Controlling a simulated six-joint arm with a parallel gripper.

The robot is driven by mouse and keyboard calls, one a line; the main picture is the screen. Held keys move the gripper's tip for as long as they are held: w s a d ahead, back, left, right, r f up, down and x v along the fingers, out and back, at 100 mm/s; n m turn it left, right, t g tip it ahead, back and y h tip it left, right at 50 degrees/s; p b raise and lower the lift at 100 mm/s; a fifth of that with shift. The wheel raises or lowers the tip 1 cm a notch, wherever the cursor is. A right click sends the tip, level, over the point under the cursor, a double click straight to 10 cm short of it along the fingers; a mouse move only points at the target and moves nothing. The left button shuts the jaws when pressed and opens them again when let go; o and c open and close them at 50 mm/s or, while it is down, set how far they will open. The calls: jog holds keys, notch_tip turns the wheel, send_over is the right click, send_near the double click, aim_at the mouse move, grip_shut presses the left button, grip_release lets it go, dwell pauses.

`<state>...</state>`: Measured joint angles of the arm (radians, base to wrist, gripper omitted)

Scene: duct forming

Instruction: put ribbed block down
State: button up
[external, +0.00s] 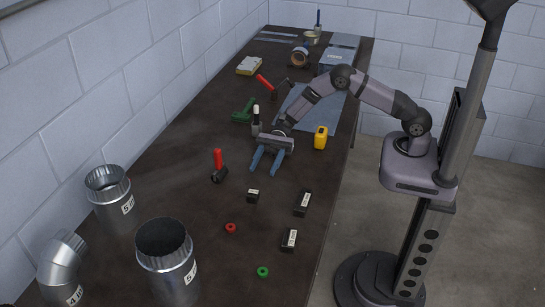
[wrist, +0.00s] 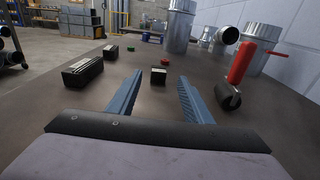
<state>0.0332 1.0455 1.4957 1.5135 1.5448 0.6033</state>
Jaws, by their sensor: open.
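Three black blocks with pale labels stand on the dark workbench (external: 190,195): a small one (external: 253,196), a larger one (external: 303,203) and another (external: 289,240). I cannot tell for sure which is the ribbed block. My gripper (external: 264,171) is open and empty, its two blue fingers low over the bench. In the wrist view the small block (wrist: 158,75) shows in the gap between the fingers, just beyond the tips. The larger block (wrist: 83,72) stands left of the left finger, and the third block (wrist: 111,52) is farther off.
A red-handled tool (external: 218,160) stands beside the fingers. A red ring (external: 230,228) and a green ring (external: 262,272) lie farther ahead. Metal ducts (external: 168,262) stand near the wall. A yellow device (external: 320,138) and a green tool (external: 243,112) are beside my arm.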

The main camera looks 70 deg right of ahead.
jog(key=shift+d+r, duration=0.15)
jog(key=shift+d, duration=1.2)
